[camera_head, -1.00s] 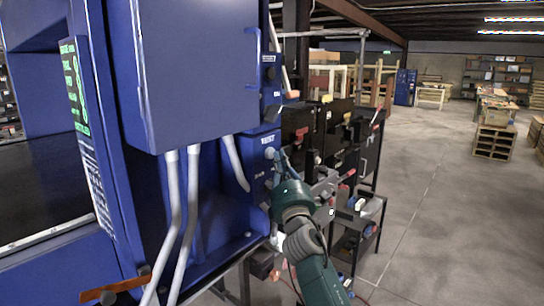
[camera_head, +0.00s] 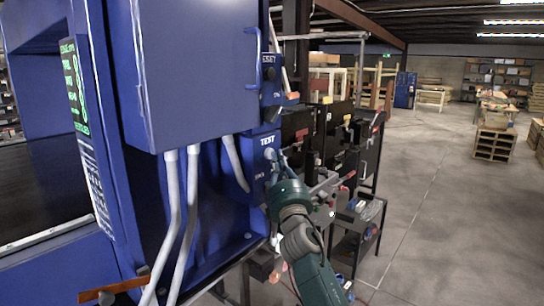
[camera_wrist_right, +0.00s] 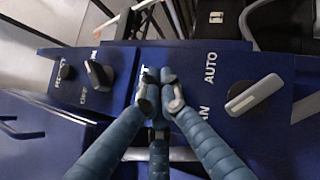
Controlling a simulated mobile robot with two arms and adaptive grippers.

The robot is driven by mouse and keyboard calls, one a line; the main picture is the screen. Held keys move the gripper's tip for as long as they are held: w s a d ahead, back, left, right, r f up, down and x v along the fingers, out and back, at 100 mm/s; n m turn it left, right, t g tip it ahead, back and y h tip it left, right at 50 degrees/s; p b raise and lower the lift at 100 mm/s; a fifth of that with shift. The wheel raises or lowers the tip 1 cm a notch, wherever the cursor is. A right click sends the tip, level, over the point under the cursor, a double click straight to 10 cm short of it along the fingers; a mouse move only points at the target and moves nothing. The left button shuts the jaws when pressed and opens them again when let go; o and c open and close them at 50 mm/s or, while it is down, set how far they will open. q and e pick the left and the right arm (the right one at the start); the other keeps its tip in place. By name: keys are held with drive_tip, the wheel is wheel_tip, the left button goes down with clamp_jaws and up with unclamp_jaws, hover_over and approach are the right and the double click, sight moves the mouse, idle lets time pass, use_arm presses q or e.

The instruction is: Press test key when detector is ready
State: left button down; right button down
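The blue TEST box (camera_head: 259,165) is on the side of the blue detector cabinet. The pale round test key (camera_head: 269,153) sits just under the word TEST. My right gripper (camera_head: 281,157) is beside the key, its blue fingertips close to it; I cannot tell whether they touch. In the right wrist view, its fingers (camera_wrist_right: 160,94) are drawn together in front of the panel, with nothing visible between them. They cover part of the TEST label and hide the key. The detector's screen (camera_head: 74,90) shows green text, too oblique to read surely. My left gripper is not in view.
A RESET box (camera_head: 268,75) is above the TEST box. The wrist view shows an AUTO/MAN selector (camera_wrist_right: 254,95) on the right and an OFF switch (camera_wrist_right: 98,76) on the left. Dark racks (camera_head: 340,150) stand behind my gripper. Open floor (camera_head: 440,210) lies to the right.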

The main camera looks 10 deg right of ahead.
drive_tip(key=shift+w+a, duration=0.1)
drive_tip(key=shift+w, duration=0.05)
idle(0.4)
drive_tip(key=shift+s+d+p, duration=0.55)
drive_tip(key=shift+s, duration=0.2)
drive_tip(key=s+d+p, duration=0.1)
drive_tip(key=s, duration=0.1)
drive_tip(key=s+d+p, duration=0.2)
drive_tip(key=shift+w, duration=0.1)
idle(0.6)
